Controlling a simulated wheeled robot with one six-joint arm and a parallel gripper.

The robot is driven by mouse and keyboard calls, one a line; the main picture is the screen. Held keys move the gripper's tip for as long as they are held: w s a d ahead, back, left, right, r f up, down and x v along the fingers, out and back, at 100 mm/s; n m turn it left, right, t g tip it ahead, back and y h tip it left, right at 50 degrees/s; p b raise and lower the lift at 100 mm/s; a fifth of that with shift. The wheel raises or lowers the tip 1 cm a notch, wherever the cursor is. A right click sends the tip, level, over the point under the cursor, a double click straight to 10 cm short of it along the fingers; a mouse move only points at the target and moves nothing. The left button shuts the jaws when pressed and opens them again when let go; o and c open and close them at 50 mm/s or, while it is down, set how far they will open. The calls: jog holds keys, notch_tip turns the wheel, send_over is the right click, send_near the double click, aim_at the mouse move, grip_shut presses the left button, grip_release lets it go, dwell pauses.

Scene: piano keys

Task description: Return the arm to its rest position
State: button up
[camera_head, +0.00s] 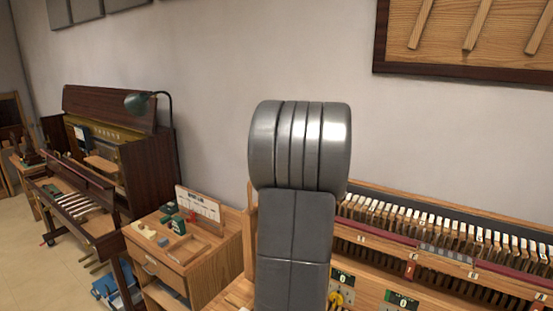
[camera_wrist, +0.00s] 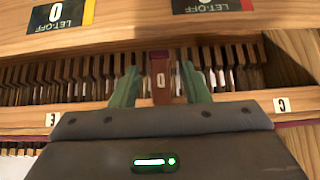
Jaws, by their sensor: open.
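My gripper (camera_wrist: 160,74) shows in the wrist view as two green fingers, spread apart, with a dark red numbered piece (camera_wrist: 160,86) seen in the gap between them. No finger clearly touches that piece, and I cannot tell how far it lies from the fingertips. My grey arm (camera_head: 295,225) stands upright in the middle of the head view and hides part of the piano action. The gripper itself is not visible in the head view.
The piano action (camera_head: 440,235) with rows of wooden parts fills the lower right. Let-off labels (camera_wrist: 58,15) mark a wooden rail. A wooden cabinet (camera_head: 180,262) with small tools stands left of my arm. An upright piano (camera_head: 95,135) and green lamp (camera_head: 138,103) are farther left.

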jog(key=shift+x, duration=0.9)
jog(key=shift+r, duration=0.1)
jog(key=v, duration=1.4)
jog(key=w+d+f+t, duration=0.1)
jog(key=w+d+f, duration=0.4)
jog(key=f, duration=0.6)
jog(key=w, duration=0.2)
jog(key=shift+w+f+h, duration=0.15)
jog(key=shift+w+h, duration=0.1)
jog(key=shift+h, duration=0.15)
jog(key=shift+w+d+f+t+h, duration=0.15)
jog(key=shift+t+h, duration=0.2)
jog(key=shift+t, duration=0.25)
jog(key=shift+w+d+t+h, duration=0.1)
jog(key=shift+t+h, duration=0.25)
jog(key=shift+t, duration=0.25)
jog(key=shift+w+t+h+b, duration=0.15)
jog(key=shift+t+h+b, duration=0.15)
jog(key=shift+t+b, duration=0.15)
